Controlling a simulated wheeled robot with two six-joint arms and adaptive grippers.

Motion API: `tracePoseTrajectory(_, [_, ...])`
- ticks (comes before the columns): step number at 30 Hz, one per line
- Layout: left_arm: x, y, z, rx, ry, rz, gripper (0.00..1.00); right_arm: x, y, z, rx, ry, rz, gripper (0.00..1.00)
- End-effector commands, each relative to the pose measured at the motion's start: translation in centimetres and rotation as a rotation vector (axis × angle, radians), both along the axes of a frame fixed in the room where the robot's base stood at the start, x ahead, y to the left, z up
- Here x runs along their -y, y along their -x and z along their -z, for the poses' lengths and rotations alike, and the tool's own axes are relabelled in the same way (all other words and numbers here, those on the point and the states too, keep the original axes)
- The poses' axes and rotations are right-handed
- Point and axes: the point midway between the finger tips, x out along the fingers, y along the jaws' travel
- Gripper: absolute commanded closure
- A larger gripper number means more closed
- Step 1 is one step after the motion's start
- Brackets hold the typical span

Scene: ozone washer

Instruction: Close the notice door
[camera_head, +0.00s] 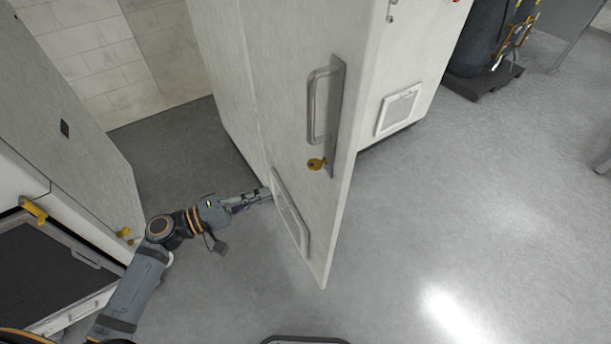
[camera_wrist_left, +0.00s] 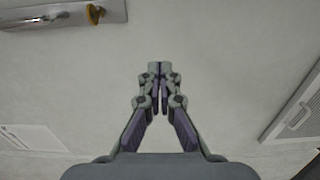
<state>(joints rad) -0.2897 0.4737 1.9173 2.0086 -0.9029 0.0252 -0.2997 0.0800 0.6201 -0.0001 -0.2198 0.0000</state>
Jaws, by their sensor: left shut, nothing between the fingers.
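A tall white door (camera_head: 275,110), the only one here with a bar handle (camera_head: 316,105) and a brass key (camera_head: 316,163), stands swung out from a white cabinet (camera_head: 215,60). I see no notice on it. In the left wrist view the closed fingers (camera_wrist_left: 160,68) point at a plain white surface (camera_wrist_left: 225,50); contact cannot be told. My right gripper is not in view.
Another vent (camera_head: 398,109) is on the white panel right of the door. At left an open grey-white panel (camera_head: 60,110) and a dark-fronted unit (camera_head: 50,270) stand near my left arm. A dark cylinder (camera_head: 490,35) stands at back right. The floor (camera_head: 480,200) at right is clear.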

Motion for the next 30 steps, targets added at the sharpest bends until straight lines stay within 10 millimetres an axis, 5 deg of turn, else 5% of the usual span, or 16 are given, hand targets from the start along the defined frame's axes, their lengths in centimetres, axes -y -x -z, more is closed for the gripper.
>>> tracePoseTrajectory(15, [9.0, -5.1, -0.4, -0.001, 0.004, -0.001, 1.0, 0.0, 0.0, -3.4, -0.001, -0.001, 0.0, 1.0])
tracePoseTrajectory(30, [10.4, -5.9, 0.0, -0.001, -0.002, -0.001, 1.0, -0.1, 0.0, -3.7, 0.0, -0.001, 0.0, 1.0])
